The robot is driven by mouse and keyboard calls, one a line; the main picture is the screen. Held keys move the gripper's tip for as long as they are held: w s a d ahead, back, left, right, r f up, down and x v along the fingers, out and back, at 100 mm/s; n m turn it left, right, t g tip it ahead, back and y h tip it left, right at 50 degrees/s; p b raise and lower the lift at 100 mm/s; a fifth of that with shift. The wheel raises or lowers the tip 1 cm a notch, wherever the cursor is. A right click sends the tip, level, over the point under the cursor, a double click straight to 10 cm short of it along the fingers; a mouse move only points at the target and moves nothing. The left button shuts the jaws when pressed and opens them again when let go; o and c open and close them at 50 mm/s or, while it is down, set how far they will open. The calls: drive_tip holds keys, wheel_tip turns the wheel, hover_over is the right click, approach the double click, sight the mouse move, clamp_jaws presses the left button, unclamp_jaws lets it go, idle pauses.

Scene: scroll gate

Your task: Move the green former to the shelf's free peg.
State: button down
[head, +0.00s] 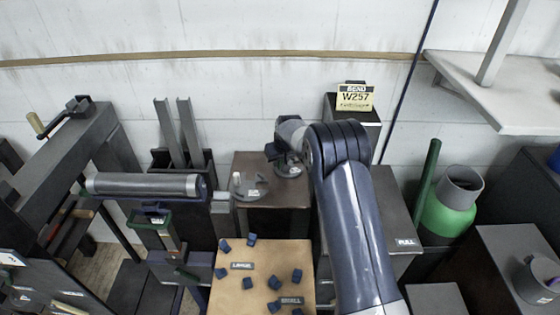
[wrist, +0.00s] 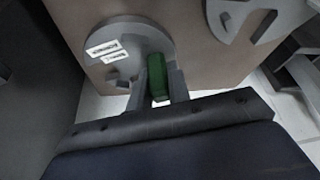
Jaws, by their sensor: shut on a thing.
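The green former is a round grey plate (wrist: 128,42) with two white labels and a green grip (wrist: 157,76), in the wrist view. My gripper (wrist: 160,92) is shut on the green grip, one finger on each side. In the head view the former's grey plate (head: 291,170) shows partly below my gripper (head: 284,155), over the brown cabinet top at centre. My wrist hides most of it, and I cannot tell whether it touches the surface. I cannot make out the shelf's free peg for certain.
A second grey notched plate (head: 250,190) with a pale upright post lies just left on the brown cabinet (head: 272,203); it shows in the wrist view (wrist: 240,14). A tan board (head: 262,262) with several blue blocks is in front.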

drive_tip(key=c, duration=1.2)
unclamp_jaws()
drive_tip(key=shift+c, duration=0.2)
drive_tip(key=shift+f, duration=0.15)
drive_tip(key=b+v, duration=0.1)
drive_tip(key=v, duration=1)
drive_tip(key=shift+w, duration=0.1)
drive_tip(key=p+x, duration=0.1)
drive_tip(key=x, duration=0.9)
drive_tip(key=shift+a+f, duration=0.1)
drive_tip(key=shift+f, duration=0.2)
drive_tip(key=shift+w+r, duration=0.1)
drive_tip(key=shift+r, duration=0.05)
